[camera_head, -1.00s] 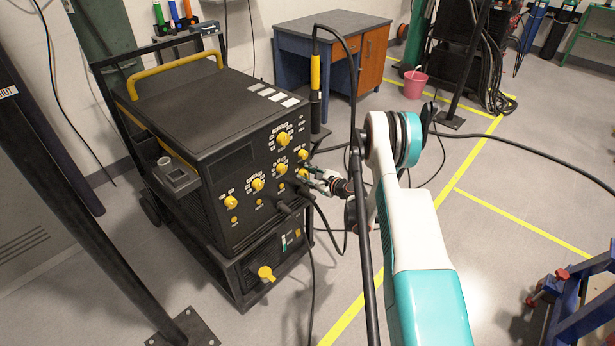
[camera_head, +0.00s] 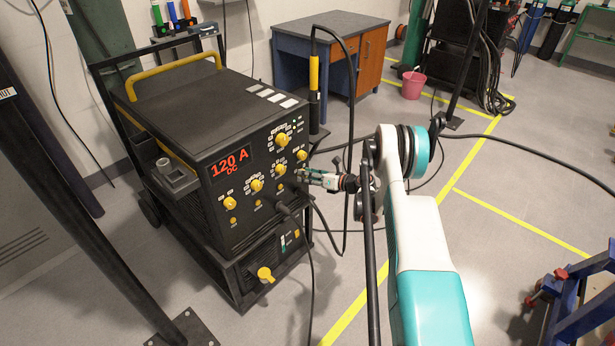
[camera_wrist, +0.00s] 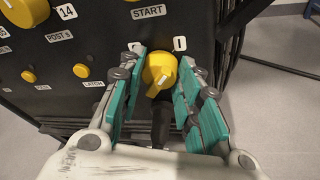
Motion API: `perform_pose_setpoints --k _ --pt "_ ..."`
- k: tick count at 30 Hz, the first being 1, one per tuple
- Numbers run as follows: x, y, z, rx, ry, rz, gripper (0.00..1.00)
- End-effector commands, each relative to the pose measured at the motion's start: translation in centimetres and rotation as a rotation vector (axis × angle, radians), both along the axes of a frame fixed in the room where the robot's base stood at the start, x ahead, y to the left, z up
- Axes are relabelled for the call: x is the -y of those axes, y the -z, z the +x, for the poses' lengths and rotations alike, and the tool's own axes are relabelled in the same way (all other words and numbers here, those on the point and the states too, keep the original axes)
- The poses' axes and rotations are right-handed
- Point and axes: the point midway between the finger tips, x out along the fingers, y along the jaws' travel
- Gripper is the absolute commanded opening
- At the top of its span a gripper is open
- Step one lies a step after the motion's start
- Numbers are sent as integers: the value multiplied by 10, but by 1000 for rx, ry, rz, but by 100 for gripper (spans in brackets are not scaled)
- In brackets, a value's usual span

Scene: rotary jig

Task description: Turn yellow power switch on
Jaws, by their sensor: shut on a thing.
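The yellow power switch (camera_wrist: 160,73) is a knob on the front panel of the black welding machine (camera_head: 190,100). In the wrist view an "I" label shows above right of it, and a partly covered mark is above left. My gripper (camera_wrist: 162,62) has its teal-padded fingers on both sides of the knob, shut on it. In the head view my gripper (camera_head: 306,176) is at the panel's lower right and hides the switch. The machine's display (camera_head: 230,161) is lit and reads "120 A DC" in red.
Other yellow knobs (camera_head: 256,185) sit close by on the panel. Black cables (camera_head: 315,215) hang from the machine's front, near my gripper. Open floor lies to the right.

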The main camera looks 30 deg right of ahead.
Motion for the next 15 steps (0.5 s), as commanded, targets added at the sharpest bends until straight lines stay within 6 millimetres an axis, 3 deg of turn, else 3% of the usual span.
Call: perform_pose_setpoints --k 15 --pt "2 1 -1 -50 1 137 8"
